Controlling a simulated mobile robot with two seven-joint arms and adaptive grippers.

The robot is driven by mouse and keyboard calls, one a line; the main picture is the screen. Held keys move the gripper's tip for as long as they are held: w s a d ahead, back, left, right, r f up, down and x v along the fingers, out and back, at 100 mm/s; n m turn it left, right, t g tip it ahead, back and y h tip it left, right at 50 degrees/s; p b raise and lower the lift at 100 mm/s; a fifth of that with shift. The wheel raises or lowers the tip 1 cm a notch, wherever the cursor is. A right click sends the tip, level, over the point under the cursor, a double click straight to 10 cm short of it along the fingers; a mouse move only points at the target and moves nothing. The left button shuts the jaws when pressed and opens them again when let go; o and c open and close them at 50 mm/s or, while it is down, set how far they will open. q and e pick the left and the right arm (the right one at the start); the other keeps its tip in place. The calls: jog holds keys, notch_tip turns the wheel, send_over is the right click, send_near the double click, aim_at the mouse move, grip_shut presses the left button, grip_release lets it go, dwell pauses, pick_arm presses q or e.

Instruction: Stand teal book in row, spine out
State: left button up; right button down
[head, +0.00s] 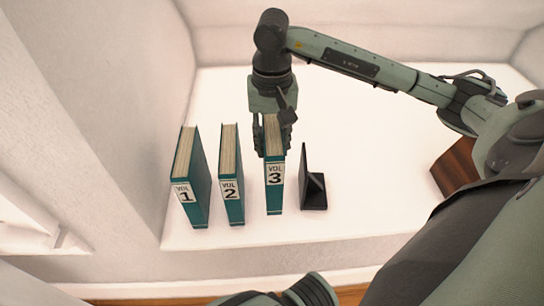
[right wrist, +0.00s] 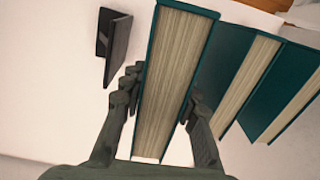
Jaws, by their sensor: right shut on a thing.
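Three teal books stand upright in a row on the white ledge in the head view, with white number labels on their spines facing me. VOL 1 (head: 192,185) is leftmost, VOL 2 (head: 231,180) is beside it, and VOL 3 (head: 274,182) is to the right with a gap between. My right gripper (head: 271,140) is shut on VOL 3 from above and behind. In the right wrist view VOL 3 (right wrist: 172,85) sits between both fingers (right wrist: 160,100). Whether its bottom touches the ledge is hard to tell. My left gripper is not in view.
A black bookend (head: 315,190) stands just right of VOL 3, a small gap apart; it also shows in the right wrist view (right wrist: 115,42). A brown wooden object (head: 455,168) is farther right, partly behind my arm. The white ledge (head: 365,190) is clear between them.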

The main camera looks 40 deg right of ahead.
aim_at(272, 128)
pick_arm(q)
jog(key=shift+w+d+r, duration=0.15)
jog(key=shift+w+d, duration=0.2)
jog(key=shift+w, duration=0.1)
pick_arm(e)
notch_tip(272, 128, down, 4)
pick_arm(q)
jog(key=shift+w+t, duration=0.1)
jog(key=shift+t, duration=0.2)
pick_arm(e)
jog(key=shift+f, duration=0.1)
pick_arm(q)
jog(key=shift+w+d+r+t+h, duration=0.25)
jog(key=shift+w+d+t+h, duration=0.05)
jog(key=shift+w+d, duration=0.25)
pick_arm(e)
jog(key=c, duration=1.1)
grip_release()
jog(key=shift+c, duration=0.2)
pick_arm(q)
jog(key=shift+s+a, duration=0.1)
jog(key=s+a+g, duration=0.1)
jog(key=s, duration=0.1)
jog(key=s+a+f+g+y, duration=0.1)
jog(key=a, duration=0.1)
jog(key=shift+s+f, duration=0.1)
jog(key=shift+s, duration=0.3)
pick_arm(e)
notch_tip(272, 128, up, 12)
jog(key=shift+r, duration=0.1)
